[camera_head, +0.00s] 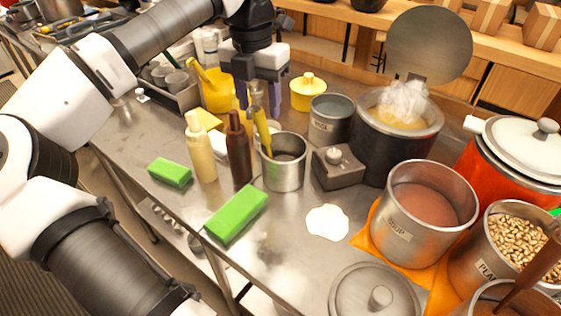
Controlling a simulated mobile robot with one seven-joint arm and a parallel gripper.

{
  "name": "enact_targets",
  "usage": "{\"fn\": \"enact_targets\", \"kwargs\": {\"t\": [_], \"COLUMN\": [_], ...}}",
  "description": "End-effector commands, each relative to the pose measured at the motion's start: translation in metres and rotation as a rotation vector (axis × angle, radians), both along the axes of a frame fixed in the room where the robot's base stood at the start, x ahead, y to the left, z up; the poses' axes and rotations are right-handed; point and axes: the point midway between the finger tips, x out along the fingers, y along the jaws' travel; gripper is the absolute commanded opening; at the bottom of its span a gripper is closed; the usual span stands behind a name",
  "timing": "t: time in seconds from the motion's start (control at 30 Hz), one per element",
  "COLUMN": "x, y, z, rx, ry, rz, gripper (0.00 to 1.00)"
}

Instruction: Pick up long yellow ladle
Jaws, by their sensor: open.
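The long yellow ladle (262,131) leans upright in a metal cup (285,172) near the middle of the table, its lower end hidden inside the cup. My gripper (259,100) points down from above with its jaws open. The top of the ladle's handle shows between the two fingers in this view. I cannot tell whether the fingers touch it.
Close left stand a brown bottle (239,152) and a cream bottle (200,150). A yellow jug (216,92) is behind. A grey box with a knob (338,168) and a steaming pot (391,145) are right. Green blocks (237,214) lie in front.

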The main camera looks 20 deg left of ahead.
Motion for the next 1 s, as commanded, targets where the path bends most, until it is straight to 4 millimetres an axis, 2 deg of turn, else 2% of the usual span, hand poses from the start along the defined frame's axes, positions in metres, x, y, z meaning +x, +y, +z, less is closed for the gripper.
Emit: {"fn": "enact_targets", "kwargs": {"t": [0.4, 0.67, 1.0], "x": [0.000, 0.000, 0.000], "y": [-0.003, -0.002, -0.003], "z": [-0.049, -0.052, -0.052], "rx": [-0.001, 0.001, 0.001], "ry": [0.000, -0.001, -0.001], "rz": [-0.002, -0.001, -0.001], "gripper": [0.50, 0.50, 0.05]}}
